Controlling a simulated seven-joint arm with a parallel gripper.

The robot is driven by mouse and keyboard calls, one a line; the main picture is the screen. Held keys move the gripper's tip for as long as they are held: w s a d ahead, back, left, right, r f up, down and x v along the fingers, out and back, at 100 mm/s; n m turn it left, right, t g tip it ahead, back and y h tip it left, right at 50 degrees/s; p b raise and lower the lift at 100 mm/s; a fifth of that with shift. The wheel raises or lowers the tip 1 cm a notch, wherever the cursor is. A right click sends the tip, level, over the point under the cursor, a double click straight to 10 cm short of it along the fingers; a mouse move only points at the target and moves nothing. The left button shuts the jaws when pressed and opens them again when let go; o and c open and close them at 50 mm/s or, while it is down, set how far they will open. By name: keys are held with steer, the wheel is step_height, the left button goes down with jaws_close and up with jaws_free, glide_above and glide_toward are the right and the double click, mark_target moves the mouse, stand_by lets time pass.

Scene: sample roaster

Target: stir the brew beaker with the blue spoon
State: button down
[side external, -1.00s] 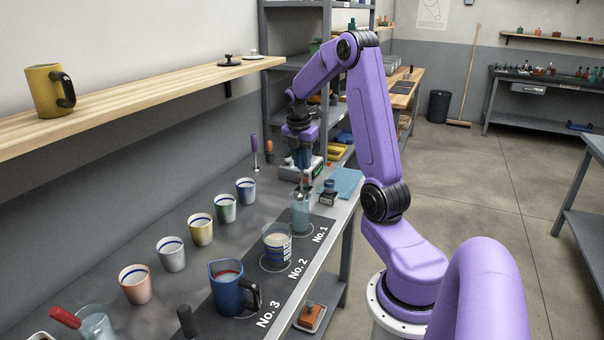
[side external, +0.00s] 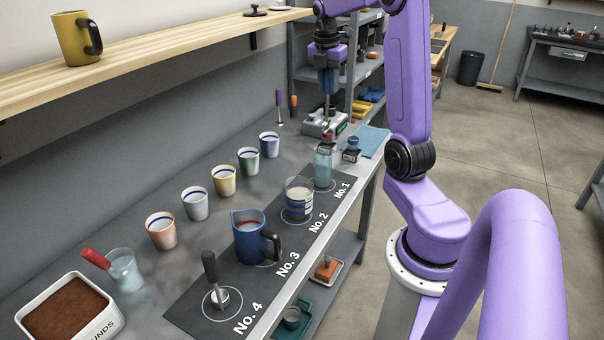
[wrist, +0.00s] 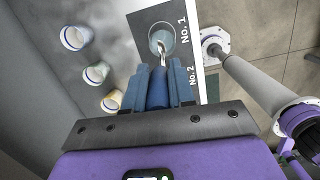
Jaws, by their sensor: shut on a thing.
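The blue spoon's handle (wrist: 158,93) is between the fingers of my gripper (wrist: 160,88), which is shut on it. Its steel end (wrist: 163,58) points down at a glass beaker of pale blue liquid (wrist: 162,36) on the No. 1 spot. In the side view my gripper (side external: 328,92) is above this beaker (side external: 323,168), with the spoon hanging upright. I cannot tell whether the spoon's tip is inside the rim or just above it. Which beaker is the brew beaker is not readable.
A blue jug (side external: 250,238) stands on No. 3 and a black-handled tool (side external: 212,278) on No. 4. Several cups (side external: 224,180) line the wall side. A beaker with a red-handled tool (side external: 124,270) and a grounds box (side external: 66,308) are at front left. A small jar (side external: 351,152) is close right.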

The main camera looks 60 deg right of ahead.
steer(key=a+f+n, duration=0.3)
steer(key=a+n, duration=0.2)
steer(key=a, duration=1.1)
steer(key=shift+a+n+t, duration=0.25)
steer(key=shift+n+t, duration=0.15)
steer(key=shift+w+f, duration=0.1)
step_height(320, 180, down, 12)
steer(key=shift+f, duration=0.15)
stand_by(0.6)
stand_by(0.5)
